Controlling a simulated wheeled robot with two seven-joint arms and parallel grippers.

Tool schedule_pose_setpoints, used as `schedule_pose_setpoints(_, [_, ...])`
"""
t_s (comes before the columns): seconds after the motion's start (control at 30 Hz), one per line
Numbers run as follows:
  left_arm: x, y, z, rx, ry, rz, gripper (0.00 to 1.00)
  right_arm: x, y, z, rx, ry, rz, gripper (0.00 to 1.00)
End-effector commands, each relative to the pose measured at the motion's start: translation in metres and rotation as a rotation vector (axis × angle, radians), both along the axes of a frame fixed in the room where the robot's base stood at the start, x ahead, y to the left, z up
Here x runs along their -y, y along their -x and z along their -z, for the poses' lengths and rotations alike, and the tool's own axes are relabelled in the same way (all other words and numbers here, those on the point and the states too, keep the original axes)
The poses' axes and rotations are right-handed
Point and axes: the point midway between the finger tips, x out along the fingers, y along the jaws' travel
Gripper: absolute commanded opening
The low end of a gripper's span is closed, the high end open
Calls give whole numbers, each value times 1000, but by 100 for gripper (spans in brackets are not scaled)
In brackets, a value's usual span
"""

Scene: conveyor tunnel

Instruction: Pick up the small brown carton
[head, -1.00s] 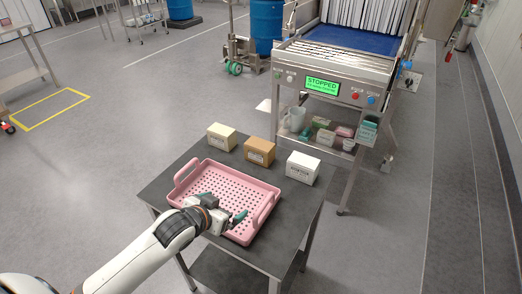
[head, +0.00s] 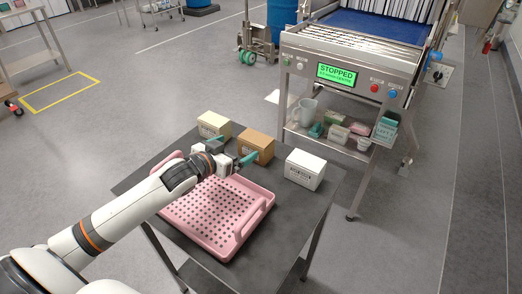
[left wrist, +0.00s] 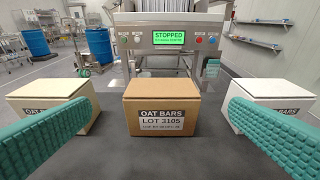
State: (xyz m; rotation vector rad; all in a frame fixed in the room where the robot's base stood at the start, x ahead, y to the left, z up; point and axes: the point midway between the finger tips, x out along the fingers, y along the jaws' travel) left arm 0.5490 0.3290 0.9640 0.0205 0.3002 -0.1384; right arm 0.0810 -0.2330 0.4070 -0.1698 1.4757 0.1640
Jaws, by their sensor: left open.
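The small brown carton (head: 257,146) stands upright on the dark table, between a cream carton and a white carton. In the left wrist view the brown carton (left wrist: 161,107) is centred, with a label reading OAT BARS, LOT 3105. My left gripper (head: 233,160) is open and empty, above the far side of the pink tray and just in front of the brown carton. In the left wrist view its teal fingers (left wrist: 158,128) spread to either side of the carton, apart from it. My right gripper is not in view.
The cream carton (head: 214,125) stands left of the brown one, and the white carton (head: 305,169) right. The perforated pink tray (head: 247,228) lies nearer me on the table (head: 290,212). Behind stands a conveyor with a STOPPED screen (head: 337,75) and a shelf of small items below.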

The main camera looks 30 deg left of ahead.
Motion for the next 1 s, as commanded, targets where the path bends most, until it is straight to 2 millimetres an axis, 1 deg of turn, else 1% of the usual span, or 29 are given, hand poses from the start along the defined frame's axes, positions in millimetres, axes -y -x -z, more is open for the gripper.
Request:
schedule_pose_setpoints(0.03, [0,0,9,1,0,0,100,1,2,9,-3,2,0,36])
schedule_pose_setpoints(0.13, [0,-2,13,1,0,-1,100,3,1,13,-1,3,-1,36])
schedule_pose_setpoints(0.27, [1,-15,14,2,2,-3,100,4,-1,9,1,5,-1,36])
schedule_pose_setpoints(0.5, [7,-52,26,2,1,-2,100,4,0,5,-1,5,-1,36])
schedule_pose_setpoints(0.6, [8,-61,30,1,1,-1,100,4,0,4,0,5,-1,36])
schedule_pose_setpoints(0.77, [10,-68,34,0,1,-1,100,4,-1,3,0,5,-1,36])
schedule_pose_setpoints(1.0, [16,-96,47,2,1,0,100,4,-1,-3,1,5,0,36])
